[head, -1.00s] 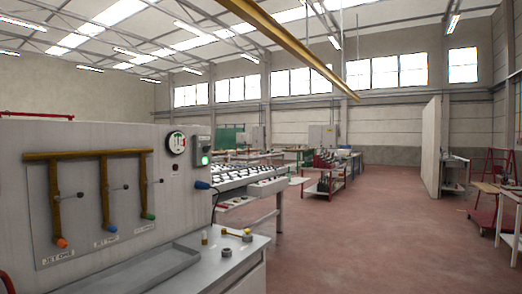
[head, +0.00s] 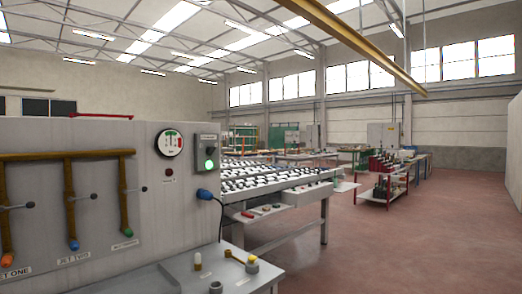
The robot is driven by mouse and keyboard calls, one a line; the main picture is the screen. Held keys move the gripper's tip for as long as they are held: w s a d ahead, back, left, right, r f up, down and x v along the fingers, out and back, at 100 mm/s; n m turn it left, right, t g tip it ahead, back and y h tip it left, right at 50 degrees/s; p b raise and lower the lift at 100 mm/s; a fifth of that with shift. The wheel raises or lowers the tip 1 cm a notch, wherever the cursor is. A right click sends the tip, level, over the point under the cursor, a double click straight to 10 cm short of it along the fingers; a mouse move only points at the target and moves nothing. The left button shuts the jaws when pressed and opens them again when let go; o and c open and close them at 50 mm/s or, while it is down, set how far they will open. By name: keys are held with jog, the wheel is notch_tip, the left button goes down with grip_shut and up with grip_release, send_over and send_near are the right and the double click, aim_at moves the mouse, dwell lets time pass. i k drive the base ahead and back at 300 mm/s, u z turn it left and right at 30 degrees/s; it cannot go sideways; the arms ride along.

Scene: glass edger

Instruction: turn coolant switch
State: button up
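A small grey switch box (head: 207,151) is fixed near the right edge of the upright grey panel. It has a lit green round lamp (head: 210,164) on its lower part and a dark label or knob above it, too small to read. A round dial (head: 169,143) with red and green markings sits just left of it, with a small dark red button (head: 169,173) below the dial. Whether the switch box is the coolant switch cannot be read. My gripper is not in view.
Brass pipes with several lever valves (head: 69,200) and coloured nozzles stand on the panel at left. A blue plug (head: 204,194) with a cable juts from the panel. Small fittings (head: 241,259) lie on the bench ledge. A roller table (head: 270,175) stands behind; red floor (head: 400,235) is open at right.

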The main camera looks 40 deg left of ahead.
aim_at(210, 150)
jog(key=u, duration=0.1)
jog(key=i, duration=1.4)
jog(key=u, duration=1.15)
jog(key=i, duration=0.9)
jog(key=u, duration=0.9)
